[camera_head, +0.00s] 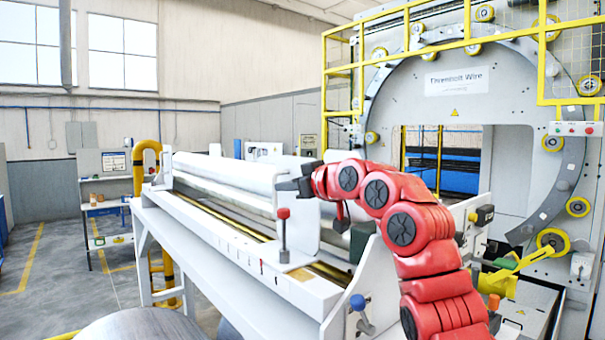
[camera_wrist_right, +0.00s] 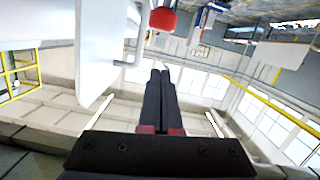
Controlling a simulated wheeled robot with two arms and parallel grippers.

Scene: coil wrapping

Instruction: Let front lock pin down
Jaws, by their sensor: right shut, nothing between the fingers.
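A lock pin with a red knob (camera_head: 283,213) stands upright on the front rail of the white roller table. Its knob and part of its grey shank show above a small base. A second pin with a blue knob (camera_head: 357,302) sits at the near end of the table; I cannot tell which pin is the front one. My right gripper (camera_head: 285,186) is shut and empty, above and behind the red knob in the head view. In the right wrist view its black fingers (camera_wrist_right: 160,85) are together, and a red knob (camera_wrist_right: 163,20) shows beyond the tips, apart from them. My left gripper is out of view.
The white table (camera_head: 190,237) carries long rollers (camera_head: 225,172). A white upright plate (camera_head: 335,232) stands just right of the red-knobbed pin. The large wrapping ring (camera_head: 572,165) and yellow guard frame (camera_head: 338,70) stand at the right. The floor at left is open.

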